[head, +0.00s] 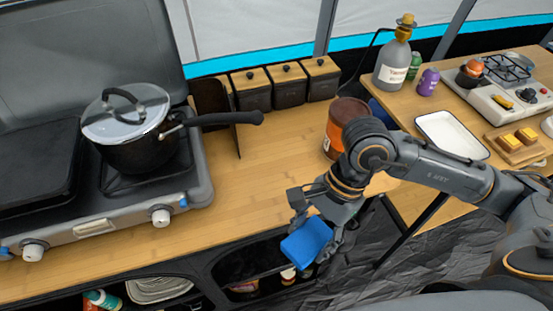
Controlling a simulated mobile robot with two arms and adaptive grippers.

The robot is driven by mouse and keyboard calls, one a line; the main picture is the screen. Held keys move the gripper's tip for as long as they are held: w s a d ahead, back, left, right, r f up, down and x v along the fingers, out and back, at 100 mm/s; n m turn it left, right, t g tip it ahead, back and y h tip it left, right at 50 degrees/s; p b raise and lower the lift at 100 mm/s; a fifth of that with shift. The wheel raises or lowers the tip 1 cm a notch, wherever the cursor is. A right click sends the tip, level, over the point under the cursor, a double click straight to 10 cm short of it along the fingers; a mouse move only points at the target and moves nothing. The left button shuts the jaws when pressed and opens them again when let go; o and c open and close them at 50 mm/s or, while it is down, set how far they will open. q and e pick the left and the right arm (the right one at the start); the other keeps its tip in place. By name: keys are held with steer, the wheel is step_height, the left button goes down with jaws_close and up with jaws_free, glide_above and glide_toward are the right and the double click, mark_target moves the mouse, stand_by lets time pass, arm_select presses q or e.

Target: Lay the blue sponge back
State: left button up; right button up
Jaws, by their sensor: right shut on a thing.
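The blue sponge (305,243) is a flat block in the head view, at the front edge of the wooden counter. My right gripper (317,232) is shut on the blue sponge, its fingers on either side of it. The gripper and sponge hang over the counter's front edge, with the dark shelf opening behind and below them. My left gripper is not in view.
A two-burner stove (110,215) with a lidded pot (135,140) stands at left. Black canisters (289,90) line the back. A brown jar (342,118) is behind my right arm. A white tray (427,125) is on the right table. The middle counter is clear.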

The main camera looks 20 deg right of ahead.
steer(key=p, duration=0.4)
glide_above(277, 185)
steer(key=s+d, duration=0.1)
steer(key=s, duration=0.2)
steer(key=shift+d, duration=0.15)
steer(key=w, duration=0.3)
steer(key=shift+w+r+p, duration=0.15)
steer(key=shift+w+p, duration=0.05)
steer(key=shift+p, duration=0.2)
steer(key=shift+f+p, duration=0.3)
steer(key=shift+f, duration=0.65)
steer(key=shift+f, duration=0.1)
steer(key=o, duration=0.8)
steer(key=shift+o, duration=0.2)
